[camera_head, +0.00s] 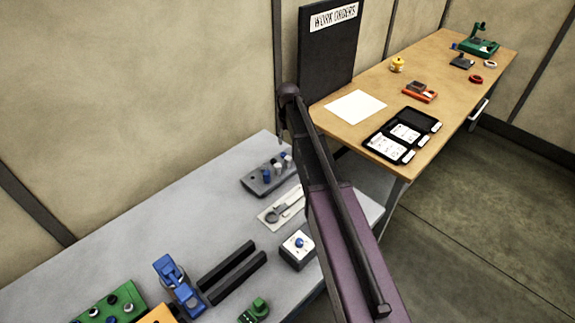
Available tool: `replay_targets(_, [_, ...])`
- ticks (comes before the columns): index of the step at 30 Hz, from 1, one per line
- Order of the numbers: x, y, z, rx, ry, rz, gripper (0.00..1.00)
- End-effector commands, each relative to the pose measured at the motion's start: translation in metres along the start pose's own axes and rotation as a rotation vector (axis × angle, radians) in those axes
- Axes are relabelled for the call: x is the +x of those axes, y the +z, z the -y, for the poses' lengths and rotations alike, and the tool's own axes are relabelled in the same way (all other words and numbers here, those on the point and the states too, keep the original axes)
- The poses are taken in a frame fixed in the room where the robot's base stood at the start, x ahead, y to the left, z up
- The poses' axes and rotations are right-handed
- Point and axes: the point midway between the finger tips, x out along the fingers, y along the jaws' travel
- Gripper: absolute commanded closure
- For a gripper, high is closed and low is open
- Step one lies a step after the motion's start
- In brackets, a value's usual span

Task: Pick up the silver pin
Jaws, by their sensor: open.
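A grey pin block (257,184) stands near the back edge of the grey table, left of my arm. Upright pins stand in it.
Beside the block on the grey table (130,232) lie a pale plate with a ring-ended tool (278,214) and a white-topped box with a blue button (298,244). Two black bars (232,271) and a blue device (178,285) are nearer. A wooden table (440,70) stands behind right.

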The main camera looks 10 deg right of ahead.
Motion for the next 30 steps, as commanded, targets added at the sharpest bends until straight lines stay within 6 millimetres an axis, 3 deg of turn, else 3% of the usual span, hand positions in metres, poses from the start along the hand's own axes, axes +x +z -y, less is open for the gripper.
replay_targets(30, [0.077,0.0,-0.001,0.002,0.0,0.0,0.29])
